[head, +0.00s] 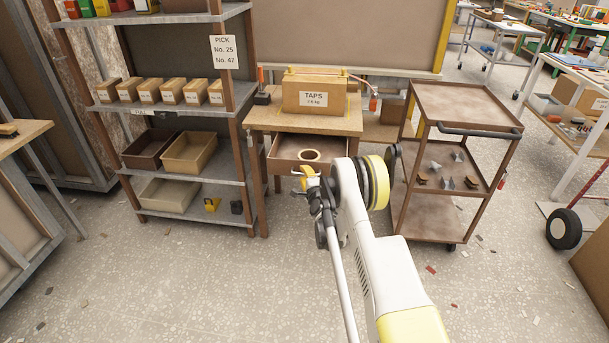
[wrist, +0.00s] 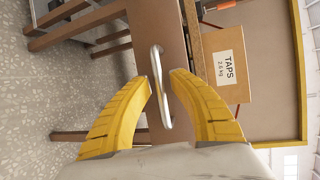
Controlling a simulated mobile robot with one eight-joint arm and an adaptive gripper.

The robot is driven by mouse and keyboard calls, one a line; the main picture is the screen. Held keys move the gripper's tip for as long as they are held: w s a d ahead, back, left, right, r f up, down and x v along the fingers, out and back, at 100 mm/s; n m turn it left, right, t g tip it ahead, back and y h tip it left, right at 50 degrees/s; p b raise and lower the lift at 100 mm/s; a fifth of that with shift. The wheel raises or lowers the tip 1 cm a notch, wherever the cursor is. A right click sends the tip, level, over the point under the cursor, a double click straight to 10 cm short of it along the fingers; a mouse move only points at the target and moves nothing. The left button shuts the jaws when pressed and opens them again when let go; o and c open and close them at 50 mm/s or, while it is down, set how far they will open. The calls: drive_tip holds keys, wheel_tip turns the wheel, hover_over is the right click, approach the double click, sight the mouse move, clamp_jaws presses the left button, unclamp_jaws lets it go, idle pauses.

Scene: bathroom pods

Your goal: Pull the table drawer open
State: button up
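The wooden table (head: 258,118) has a drawer (head: 283,154) that stands partly open, with its inside showing from above in the head view. A ring-shaped roll (head: 310,156) lies in it. The wrist view shows the brown drawer front (wrist: 160,25) with a pale metal bar handle (wrist: 156,62). My gripper (head: 308,176) is in front of the drawer. In the wrist view its yellow fingers (wrist: 162,78) are apart, one on each side of the handle, with a visible gap on the right. I cannot tell whether the left finger touches the handle.
A box labelled TAPS (head: 312,93) sits on the tabletop. A shelf rack (head: 180,110) with bins and small boxes stands close on the left. A brown trolley (head: 455,108) stands on the right. The floor (head: 200,285) in front is mostly clear, with scattered chips.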

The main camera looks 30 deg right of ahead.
idle(0.3)
drive_tip(key=v, duration=0.7)
drive_tip(key=shift+s, duration=0.2)
drive_tip(key=shift+r, duration=0.1)
